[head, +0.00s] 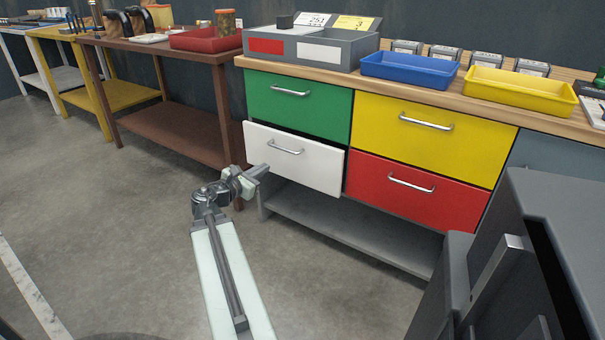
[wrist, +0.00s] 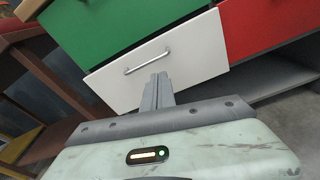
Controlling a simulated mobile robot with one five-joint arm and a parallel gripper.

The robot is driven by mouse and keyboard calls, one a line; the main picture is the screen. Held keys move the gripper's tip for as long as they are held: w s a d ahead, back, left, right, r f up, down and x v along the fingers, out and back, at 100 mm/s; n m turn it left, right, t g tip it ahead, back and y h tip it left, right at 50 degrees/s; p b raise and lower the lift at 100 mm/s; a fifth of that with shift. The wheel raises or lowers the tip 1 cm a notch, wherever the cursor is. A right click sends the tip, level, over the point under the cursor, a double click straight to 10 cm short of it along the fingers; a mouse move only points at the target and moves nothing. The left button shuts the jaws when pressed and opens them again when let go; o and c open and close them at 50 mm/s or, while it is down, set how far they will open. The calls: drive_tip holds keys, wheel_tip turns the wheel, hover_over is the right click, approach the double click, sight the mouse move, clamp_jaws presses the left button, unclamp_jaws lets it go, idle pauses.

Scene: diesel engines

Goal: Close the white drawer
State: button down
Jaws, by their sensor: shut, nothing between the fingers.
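The white drawer (head: 293,158) is at the lower left of a wooden-topped bench, under a green drawer. It stands out a little from the bench front, with its right side edge showing. It also fills the middle of the wrist view (wrist: 195,65), with its metal handle (wrist: 147,62) across the front. My gripper (head: 262,170) is shut and empty, in front of the drawer's lower left part. In the wrist view my gripper (wrist: 158,82) has its tips just below the handle against the white front. I cannot tell whether they touch it.
A green drawer (head: 297,105), a yellow drawer (head: 430,130) and a red drawer (head: 415,188) surround it and look shut. A grey lower shelf (head: 345,225) is beneath. A brown table (head: 180,125) stands to the left. The floor (head: 110,220) at the left is clear.

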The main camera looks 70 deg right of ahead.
drive_tip(key=s+d+n+h, duration=0.1)
drive_tip(key=s+d+n, duration=0.1)
drive_tip(key=s+d, duration=0.15)
approach(306, 143)
drive_tip(key=shift+g, duration=0.4)
drive_tip(key=x, duration=0.7)
drive_tip(key=shift+w+f, duration=0.1)
drive_tip(key=shift+w, duration=0.1)
